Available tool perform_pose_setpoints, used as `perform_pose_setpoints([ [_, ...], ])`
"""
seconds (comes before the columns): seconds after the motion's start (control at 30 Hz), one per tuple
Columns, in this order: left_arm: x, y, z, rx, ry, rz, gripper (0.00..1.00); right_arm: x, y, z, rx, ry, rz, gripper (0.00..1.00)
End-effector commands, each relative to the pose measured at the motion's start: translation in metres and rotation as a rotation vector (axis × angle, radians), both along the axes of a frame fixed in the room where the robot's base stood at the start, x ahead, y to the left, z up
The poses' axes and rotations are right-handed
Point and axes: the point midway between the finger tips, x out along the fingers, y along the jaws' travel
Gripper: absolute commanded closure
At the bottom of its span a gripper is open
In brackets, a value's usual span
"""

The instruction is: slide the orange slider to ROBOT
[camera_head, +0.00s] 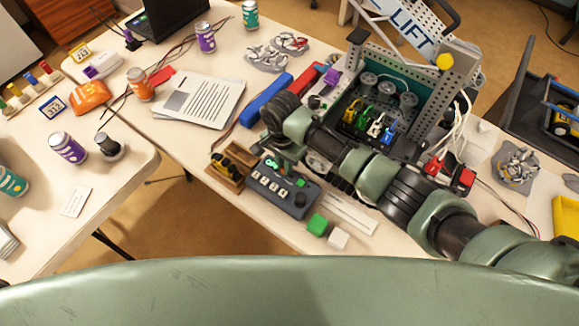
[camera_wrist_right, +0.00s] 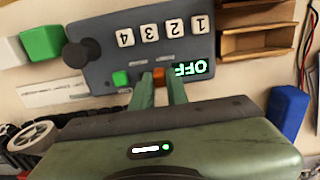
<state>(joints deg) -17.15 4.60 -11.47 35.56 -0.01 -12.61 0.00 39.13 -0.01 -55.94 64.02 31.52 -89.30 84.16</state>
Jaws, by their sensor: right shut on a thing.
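The grey control box (camera_head: 292,207) stands on the table in the head view. It also shows upside down in the right wrist view (camera_wrist_right: 108,28), with white keys 1 to 4, a black knob (camera_wrist_right: 82,53), a green button (camera_wrist_right: 120,78) and a display (camera_wrist_right: 190,69) reading OFF in green. The orange slider (camera_wrist_right: 158,75) shows between the fingertips of my right gripper (camera_wrist_right: 159,92), which is shut on it. In the head view my right gripper (camera_head: 283,163) reaches down to the box's far edge, and the slider cannot be made out there. My left gripper is not in view.
A wooden tray (camera_head: 228,178) stands beside the box on the left. A green cube (camera_head: 317,225) and a white cube (camera_head: 338,238) lie at its right. A perforated metal robot frame (camera_head: 440,85) and a blue block (camera_head: 266,100) stand behind.

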Motion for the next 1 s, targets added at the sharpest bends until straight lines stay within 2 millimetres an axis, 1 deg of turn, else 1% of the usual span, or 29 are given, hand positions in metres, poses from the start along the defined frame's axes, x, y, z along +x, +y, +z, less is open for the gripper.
perform_pose_setpoints([
  [0.03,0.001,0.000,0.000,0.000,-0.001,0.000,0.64,0.002,0.004,0.001,0.010,-0.007,0.001,1.00],
  [0.23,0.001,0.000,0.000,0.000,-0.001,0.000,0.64,0.003,0.005,0.002,0.012,-0.010,0.002,1.00],
  [0.27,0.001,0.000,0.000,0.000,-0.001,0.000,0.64,0.003,0.005,0.002,0.012,-0.010,0.002,0.83],
  [0.3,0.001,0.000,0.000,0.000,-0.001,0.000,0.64,0.003,0.005,0.002,0.012,-0.010,0.002,0.72],
  [0.33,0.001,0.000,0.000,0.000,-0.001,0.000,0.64,0.003,0.005,0.002,0.012,-0.010,0.002,0.64],
  [0.6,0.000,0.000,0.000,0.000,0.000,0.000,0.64,0.002,0.003,0.001,0.008,-0.007,0.001,0.64],
  [0.7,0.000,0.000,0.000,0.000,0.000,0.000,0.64,0.002,0.004,0.004,0.009,-0.008,0.001,0.64],
  [0.77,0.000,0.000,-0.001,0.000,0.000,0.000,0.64,0.002,0.004,0.010,0.009,-0.008,0.001,0.64],
  [1.0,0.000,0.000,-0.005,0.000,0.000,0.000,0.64,0.003,0.005,0.050,0.011,-0.010,0.002,0.64],
])
